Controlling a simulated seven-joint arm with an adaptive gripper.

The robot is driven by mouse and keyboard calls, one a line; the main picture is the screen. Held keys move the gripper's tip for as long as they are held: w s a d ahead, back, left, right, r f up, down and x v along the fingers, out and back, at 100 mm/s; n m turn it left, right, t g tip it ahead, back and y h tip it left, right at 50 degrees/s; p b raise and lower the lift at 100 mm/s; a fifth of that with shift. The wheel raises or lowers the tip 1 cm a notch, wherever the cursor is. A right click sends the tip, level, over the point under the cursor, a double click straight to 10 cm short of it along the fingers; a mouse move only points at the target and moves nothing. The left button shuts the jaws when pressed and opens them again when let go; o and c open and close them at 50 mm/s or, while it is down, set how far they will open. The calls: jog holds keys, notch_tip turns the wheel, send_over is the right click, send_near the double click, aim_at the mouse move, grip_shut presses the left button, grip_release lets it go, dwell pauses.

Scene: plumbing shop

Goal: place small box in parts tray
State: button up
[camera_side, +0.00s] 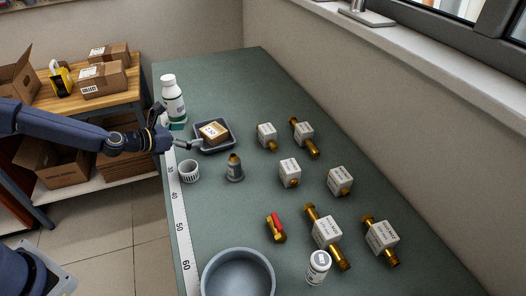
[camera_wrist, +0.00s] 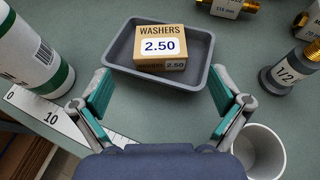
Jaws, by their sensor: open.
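The small box is a brown carton with a white label reading "WASHERS 2.50" (camera_wrist: 160,62). It sits inside the dark grey parts tray (camera_wrist: 120,52), near its middle. In the side view the box (camera_side: 214,131) lies in the tray (camera_side: 229,147) on the green bench. My gripper (camera_wrist: 158,100) is open and empty, with its teal-padded fingers apart on the near side of the tray. In the side view my gripper (camera_side: 182,134) is at the tray's left edge, apart from the box. The far finger is partly hidden there.
A white and green bottle (camera_side: 173,99) stands left of the tray. A white cup (camera_side: 189,171) and a grey fitting (camera_side: 234,169) stand in front. A ruler strip (camera_side: 178,218) runs along the bench's left edge. Several labelled brass valves and a grey bowl (camera_side: 238,254) occupy the bench.

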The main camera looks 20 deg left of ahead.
jog(key=shift+v, duration=1.6)
